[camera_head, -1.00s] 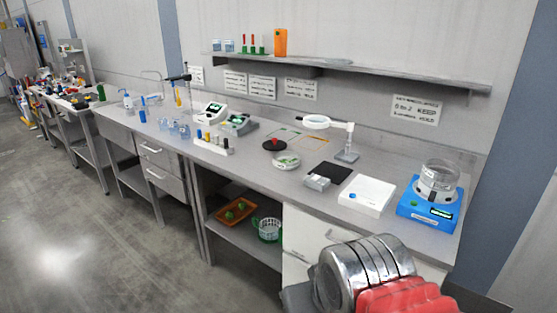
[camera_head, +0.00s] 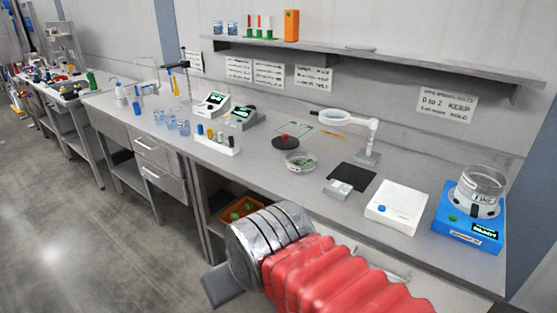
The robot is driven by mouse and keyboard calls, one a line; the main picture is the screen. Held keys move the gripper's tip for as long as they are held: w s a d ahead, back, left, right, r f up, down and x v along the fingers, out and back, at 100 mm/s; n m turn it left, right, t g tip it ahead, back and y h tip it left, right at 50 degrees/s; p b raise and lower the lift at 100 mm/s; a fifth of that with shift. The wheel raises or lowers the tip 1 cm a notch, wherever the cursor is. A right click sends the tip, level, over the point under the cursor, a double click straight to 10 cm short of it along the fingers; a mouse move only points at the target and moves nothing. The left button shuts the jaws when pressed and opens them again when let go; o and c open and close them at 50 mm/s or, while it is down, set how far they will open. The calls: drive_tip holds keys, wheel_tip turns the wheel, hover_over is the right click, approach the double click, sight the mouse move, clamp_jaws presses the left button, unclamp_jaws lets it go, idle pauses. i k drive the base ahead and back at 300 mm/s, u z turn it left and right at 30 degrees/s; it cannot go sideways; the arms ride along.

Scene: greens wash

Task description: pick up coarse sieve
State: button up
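A round sieve-like vessel (camera_head: 483,183) with a clear upper ring stands on a white, labelled collar on the blue machine (camera_head: 468,226) at the right end of the bench. I take it to be the coarse sieve, but its label is too small to read. My arm, with red bellows and a silver ribbed end, reaches in from the bottom, left of and well apart from the blue machine. A grey plate (camera_head: 220,284) at its end may be part of my gripper. The fingers cannot be made out, and nothing held is visible.
A shelf (camera_head: 380,63) runs above. An orange tray (camera_head: 238,208) sits below, partly hidden by my arm.

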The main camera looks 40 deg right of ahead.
sight(310, 157)
drive_tip(key=u, duration=0.05)
drive_tip(key=i, duration=1.25)
drive_tip(key=z, duration=0.2)
